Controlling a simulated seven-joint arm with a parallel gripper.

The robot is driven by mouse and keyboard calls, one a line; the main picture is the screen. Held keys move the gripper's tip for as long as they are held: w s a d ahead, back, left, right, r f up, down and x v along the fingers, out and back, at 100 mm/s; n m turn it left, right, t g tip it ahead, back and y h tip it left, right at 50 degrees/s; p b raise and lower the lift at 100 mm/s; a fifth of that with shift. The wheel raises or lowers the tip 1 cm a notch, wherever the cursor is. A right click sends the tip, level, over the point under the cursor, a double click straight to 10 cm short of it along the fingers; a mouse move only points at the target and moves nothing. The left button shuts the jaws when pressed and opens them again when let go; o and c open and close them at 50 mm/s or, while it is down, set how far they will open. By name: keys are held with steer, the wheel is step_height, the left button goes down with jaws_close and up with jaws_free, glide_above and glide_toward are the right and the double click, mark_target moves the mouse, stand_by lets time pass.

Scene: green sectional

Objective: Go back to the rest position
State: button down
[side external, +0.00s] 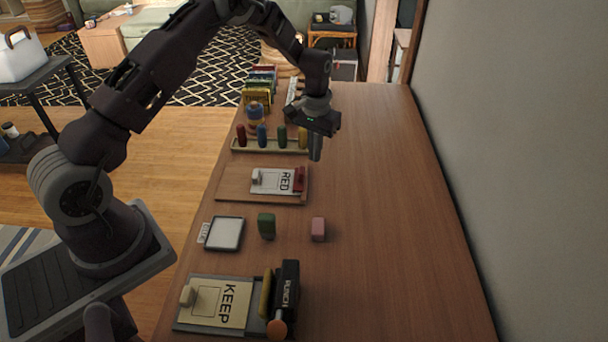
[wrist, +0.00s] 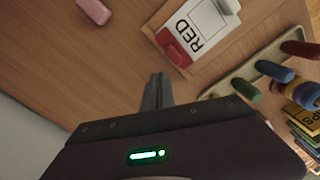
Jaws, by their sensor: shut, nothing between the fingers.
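My gripper (side external: 315,150) is shut and empty. It hangs above the wooden table (side external: 375,200), fingers pointing down, to the right of the rack of coloured pegs and beyond the RED card's board. In the wrist view my shut gripper (wrist: 157,92) shows as one narrow dark shape over bare wood, with nothing held. My arm reaches from the base at the left over the table.
A rack (side external: 250,149) holds several coloured pegs. The RED card (side external: 278,181) lies on a board. A green block (side external: 266,225), pink block (side external: 318,229), white-topped pad (side external: 224,233) and KEEP card (side external: 222,304) beside a black punch (side external: 289,288) stand nearer. The table's right side is clear, beside a wall.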

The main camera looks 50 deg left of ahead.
steer(key=s+d+r+t, duration=0.1)
steer(key=s+d+r, duration=0.15)
steer(key=r, duration=0.55)
steer(key=s+d+r+m+t, duration=0.1)
steer(key=s+r, duration=0.3)
steer(key=r, duration=0.4)
steer(key=s+d+r, duration=0.2)
steer(key=s+r, duration=0.2)
steer(key=r, duration=0.3)
steer(key=s+d+r+m+t, duration=0.1)
steer(key=s+r, duration=0.1)
steer(key=s, duration=0.9)
steer(key=s+d+r+m+t, duration=0.1)
steer(key=s+d+r+t, duration=0.1)
steer(key=s, duration=1)
steer(key=shift+d+r+t, duration=0.2)
steer(key=shift+r+t, duration=0.1)
steer(key=shift+r, duration=0.2)
